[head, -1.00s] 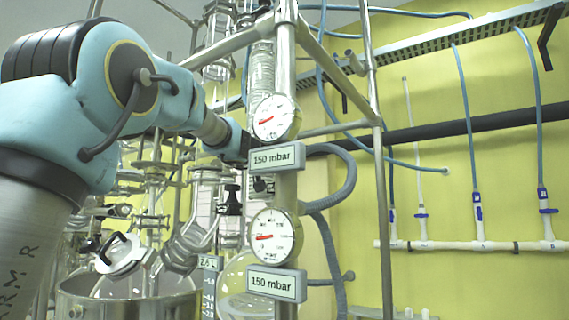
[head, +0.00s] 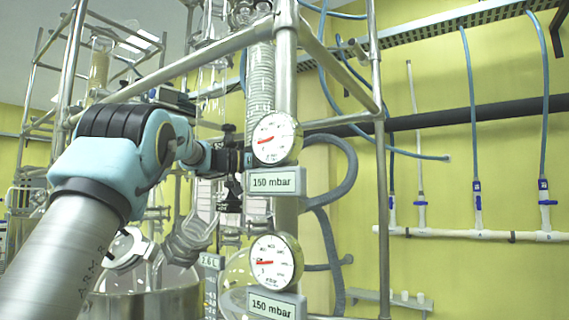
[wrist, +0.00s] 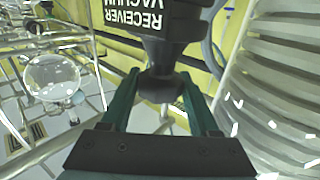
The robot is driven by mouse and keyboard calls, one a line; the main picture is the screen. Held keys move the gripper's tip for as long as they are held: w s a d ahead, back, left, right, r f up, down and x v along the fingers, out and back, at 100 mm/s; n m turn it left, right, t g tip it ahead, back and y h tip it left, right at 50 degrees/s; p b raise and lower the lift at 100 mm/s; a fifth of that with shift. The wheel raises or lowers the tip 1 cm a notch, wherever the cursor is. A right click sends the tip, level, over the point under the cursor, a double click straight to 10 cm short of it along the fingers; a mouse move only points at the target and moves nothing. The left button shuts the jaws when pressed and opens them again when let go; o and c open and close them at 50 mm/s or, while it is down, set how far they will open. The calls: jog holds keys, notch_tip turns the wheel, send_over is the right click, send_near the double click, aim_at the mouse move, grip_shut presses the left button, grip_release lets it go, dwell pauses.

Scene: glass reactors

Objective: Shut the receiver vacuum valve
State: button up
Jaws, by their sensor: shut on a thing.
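The receiver vacuum valve shows in the wrist view as a black body (wrist: 150,22) with white lettering "RECEIVER VACUUM", upside down, and a dark rounded knob (wrist: 160,86) below it. My gripper (wrist: 161,92) has its two green fingers on either side of this knob and is shut on it. In the head view my gripper (head: 225,160) is at the black fittings just left of the upper gauge (head: 277,138). The post and gauge partly hide the contact there. I cannot tell the valve's turn position.
A lower gauge (head: 275,262) sits on the same steel post, with a "150 mbar" sign under each gauge. Coiled glassware (wrist: 280,90) is close on the right in the wrist view. A round flask (wrist: 52,77) and frame bars are at left. A grey hose (head: 338,180) loops right of the post.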

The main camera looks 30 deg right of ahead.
jog(key=shift+m+g, duration=0.4)
jog(key=shift+g, duration=0.2)
jog(key=o, duration=1.1)
